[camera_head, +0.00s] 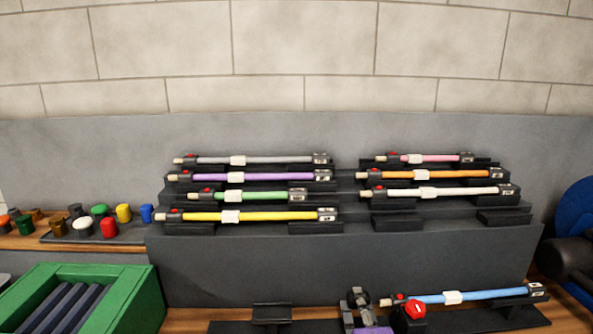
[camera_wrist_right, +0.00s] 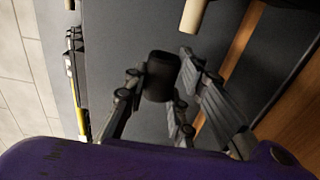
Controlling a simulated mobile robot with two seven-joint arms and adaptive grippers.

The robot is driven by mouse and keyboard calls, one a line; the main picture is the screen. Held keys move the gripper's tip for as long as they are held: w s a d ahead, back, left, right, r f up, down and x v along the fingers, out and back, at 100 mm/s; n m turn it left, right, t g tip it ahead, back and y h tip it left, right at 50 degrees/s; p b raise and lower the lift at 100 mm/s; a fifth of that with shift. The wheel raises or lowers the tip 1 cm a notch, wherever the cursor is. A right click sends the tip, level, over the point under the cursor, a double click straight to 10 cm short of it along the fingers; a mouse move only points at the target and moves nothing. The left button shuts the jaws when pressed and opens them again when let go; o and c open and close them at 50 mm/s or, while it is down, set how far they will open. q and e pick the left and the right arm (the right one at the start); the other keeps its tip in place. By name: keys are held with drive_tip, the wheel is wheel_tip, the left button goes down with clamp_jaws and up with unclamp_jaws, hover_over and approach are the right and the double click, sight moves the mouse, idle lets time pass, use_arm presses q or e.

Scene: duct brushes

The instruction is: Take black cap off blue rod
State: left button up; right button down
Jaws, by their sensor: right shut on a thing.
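The blue rod (camera_head: 480,296) lies in a dark holder at the lower right of the head view. A white label is on its middle, and its pale left end (camera_head: 386,302) is bare. That pale end also shows at the top of the right wrist view (camera_wrist_right: 193,15). My right gripper (camera_head: 357,304) is to the left of the rod. It is shut on the black cap (camera_wrist_right: 161,76), which is between its fingers and apart from the pale end. My left gripper is not in view.
A red knob (camera_head: 415,309) stands by the rod's left part. A stepped grey rack (camera_head: 340,262) behind holds several coloured rods. Loose coloured caps sit on a dark tray (camera_head: 62,237) at left, above a green crate (camera_head: 152,293). An empty holder (camera_head: 272,312) is left of my gripper.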

drive_tip(key=r, duration=0.1)
drive_tip(key=r+p, duration=0.1)
drive_tip(key=shift+a+r, duration=0.2)
drive_tip(key=shift+r, duration=0.15)
drive_tip(key=shift+a+r+p, duration=0.15)
drive_tip(key=shift+r+p, duration=0.45)
drive_tip(key=shift+r, duration=0.1)
drive_tip(key=shift+a+r+p, duration=0.1)
drive_tip(key=shift+r+p, duration=0.5)
drive_tip(key=shift+r, duration=0.05)
drive_tip(key=shift+a+r+p, duration=0.1)
drive_tip(key=shift+r+p, duration=0.25)
drive_tip(key=shift+r, duration=0.2)
drive_tip(key=shift+f, duration=0.15)
drive_tip(key=shift+s, duration=0.1)
